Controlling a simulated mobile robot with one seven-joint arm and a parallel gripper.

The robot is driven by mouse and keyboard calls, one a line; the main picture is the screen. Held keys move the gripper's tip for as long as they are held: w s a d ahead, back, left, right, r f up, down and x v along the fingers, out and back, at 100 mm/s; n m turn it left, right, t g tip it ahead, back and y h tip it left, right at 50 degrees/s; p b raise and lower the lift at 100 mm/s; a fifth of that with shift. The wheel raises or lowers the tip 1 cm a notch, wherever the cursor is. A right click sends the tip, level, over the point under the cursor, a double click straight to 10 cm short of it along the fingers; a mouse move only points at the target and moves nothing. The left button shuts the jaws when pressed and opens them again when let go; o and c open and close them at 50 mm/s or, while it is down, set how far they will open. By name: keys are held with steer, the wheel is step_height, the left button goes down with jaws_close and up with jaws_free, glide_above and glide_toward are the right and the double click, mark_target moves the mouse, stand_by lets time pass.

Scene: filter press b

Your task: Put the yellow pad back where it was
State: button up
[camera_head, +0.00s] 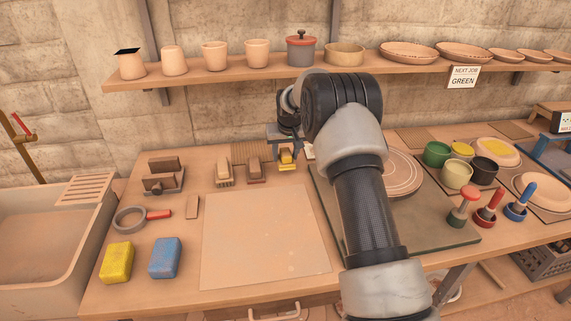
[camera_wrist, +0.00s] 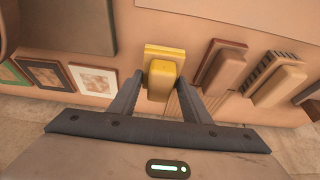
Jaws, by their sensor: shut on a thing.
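The yellow pad (camera_wrist: 163,58), a flat block with a raised grip on top, is between the fingers of my gripper (camera_wrist: 161,82). In the head view the yellow pad (camera_head: 287,157) is at the back of the bench, at the right end of a row with two brown-topped blocks, and my gripper (camera_head: 285,142) is over it. My gripper is shut on its grip. I cannot tell whether its underside touches the bench. The nearer brown block (camera_wrist: 222,65) stands just right of the pad in the wrist view, apart from it.
A ribbed wooden piece (camera_head: 252,152) lies behind the row. Framed tiles (camera_wrist: 95,77) lie left of my gripper in the wrist view. A pale board (camera_head: 263,235) covers the bench middle. A yellow sponge (camera_head: 116,262) and a blue sponge (camera_head: 164,258) sit front left. A pottery shelf (camera_head: 230,76) hangs above.

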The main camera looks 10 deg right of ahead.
mark_target(285, 163)
steer(key=shift+f, duration=1.7)
steer(key=shift+f, duration=0.2)
steer(key=o, duration=0.9)
steer(key=shift+o, duration=0.2)
